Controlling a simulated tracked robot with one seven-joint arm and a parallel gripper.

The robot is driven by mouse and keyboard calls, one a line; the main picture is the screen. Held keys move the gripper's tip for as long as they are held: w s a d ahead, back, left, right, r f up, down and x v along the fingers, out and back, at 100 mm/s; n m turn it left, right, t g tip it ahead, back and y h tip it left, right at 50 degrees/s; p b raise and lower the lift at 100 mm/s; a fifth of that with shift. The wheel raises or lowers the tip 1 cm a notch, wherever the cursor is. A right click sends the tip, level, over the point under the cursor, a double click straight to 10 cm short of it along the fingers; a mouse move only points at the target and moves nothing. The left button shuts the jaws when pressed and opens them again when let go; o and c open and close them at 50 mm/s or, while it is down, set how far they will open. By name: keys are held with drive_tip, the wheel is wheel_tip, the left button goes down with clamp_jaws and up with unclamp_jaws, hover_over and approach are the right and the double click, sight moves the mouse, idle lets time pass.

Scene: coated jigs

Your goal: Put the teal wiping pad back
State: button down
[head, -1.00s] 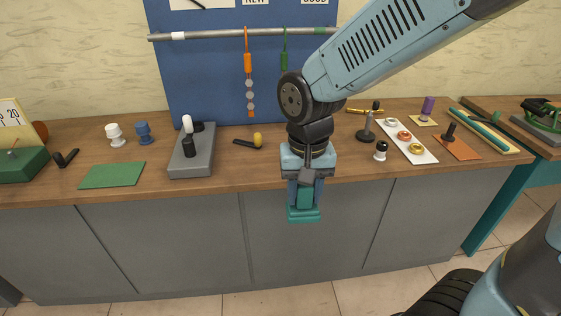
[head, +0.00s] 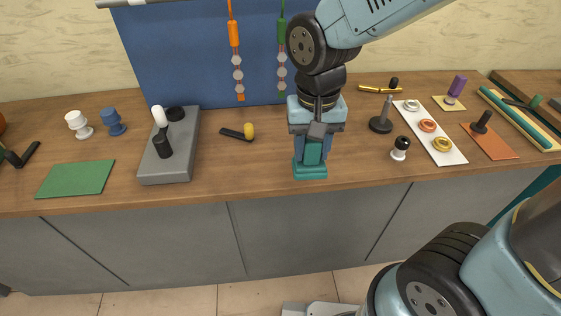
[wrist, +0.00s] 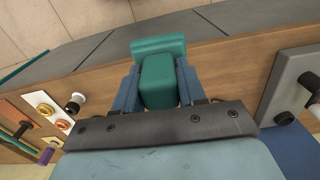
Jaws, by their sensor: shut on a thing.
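The teal wiping pad (head: 310,171) is a block handle on a wider flat base. My gripper (head: 312,152) is shut on the handle, with the base hanging below the fingers. In the head view the pad shows in front of the bench top near its front edge; I cannot tell whether it touches the wood. In the wrist view the pad (wrist: 158,80) sits between the two blue fingers (wrist: 160,88), its base beyond the fingertips. A green mat (head: 76,179) lies bare at the left of the bench.
Left of my gripper are a grey block (head: 168,165) with black and white posts and a yellow-tipped black tool (head: 240,132). To the right are a black-and-white knob (head: 400,148), a dark stand (head: 381,122) and a white strip (head: 430,132) with rings. Bench top between is clear.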

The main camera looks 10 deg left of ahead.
drive_tip(key=shift+w+a+f, duration=0.15)
drive_tip(key=shift+w+a, duration=0.15)
drive_tip(key=shift+w, duration=0.05)
drive_tip(key=shift+w+a+f, duration=1.15)
drive_tip(key=shift+w+f, duration=0.7)
drive_tip(key=shift+f, duration=0.2)
drive_tip(key=shift+w+a+f, duration=1.15)
drive_tip(key=shift+w+f, duration=0.65)
drive_tip(key=shift+f, duration=0.2)
drive_tip(key=shift+w+a+f, duration=1.15)
drive_tip(key=shift+w+f, duration=0.7)
drive_tip(key=shift+f, duration=0.2)
drive_tip(key=shift+f, duration=0.65)
drive_tip(key=c, duration=0.6)
unclamp_jaws()
drive_tip(key=shift+c, duration=0.2)
drive_tip(key=shift+r, duration=0.15)
wheel_tip(320, 180, up, 14)
drive_tip(key=s, duration=0.1)
drive_tip(key=shift+r, duration=0.2)
